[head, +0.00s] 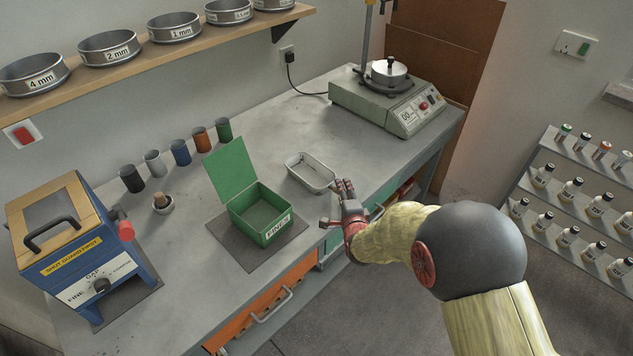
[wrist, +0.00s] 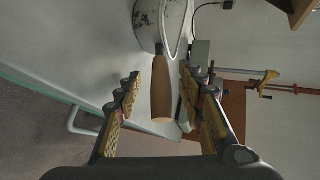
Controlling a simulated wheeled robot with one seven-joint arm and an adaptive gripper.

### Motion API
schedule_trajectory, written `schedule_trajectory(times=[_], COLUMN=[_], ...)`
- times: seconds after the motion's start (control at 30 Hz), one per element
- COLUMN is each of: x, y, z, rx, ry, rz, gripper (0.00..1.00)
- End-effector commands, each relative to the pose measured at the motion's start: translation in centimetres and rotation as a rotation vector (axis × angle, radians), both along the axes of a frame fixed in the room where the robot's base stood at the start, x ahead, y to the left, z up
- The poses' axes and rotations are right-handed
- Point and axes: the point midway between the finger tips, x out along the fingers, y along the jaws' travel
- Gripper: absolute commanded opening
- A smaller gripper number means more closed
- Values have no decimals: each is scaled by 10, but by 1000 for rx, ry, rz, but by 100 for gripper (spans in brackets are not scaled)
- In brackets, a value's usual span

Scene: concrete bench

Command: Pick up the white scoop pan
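The white scoop pan (head: 309,174) sits on the grey bench near its front edge, right of the green box. In the wrist view the pan's pale, speckled body (wrist: 149,22) is at the top, with its wooden handle (wrist: 161,95) pointing towards my palm. My gripper (head: 333,203) is at the pan's near side, over the bench edge. In the wrist view my gripper (wrist: 160,78) is open, its two fingers on either side of the handle with gaps showing. The handle is hard to make out in the head view, by my fingers.
A green lidded box (head: 262,215) labelled FINES stands on a dark mat left of the pan. Several coloured cups line the back wall, and a blue machine (head: 80,255) stands at left. Bench behind the pan is clear.

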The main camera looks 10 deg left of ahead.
Motion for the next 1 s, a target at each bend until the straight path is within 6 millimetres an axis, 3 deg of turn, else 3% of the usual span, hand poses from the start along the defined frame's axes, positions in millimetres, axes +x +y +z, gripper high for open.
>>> schedule_trajectory(times=[0.13,0.8,1.0], x=[0,0,-1], y=[0,0,0], z=[1,1,0], rx=[0,0,0], ry=[0,0,1], rz=[0,0,0], gripper=[39,1,0])
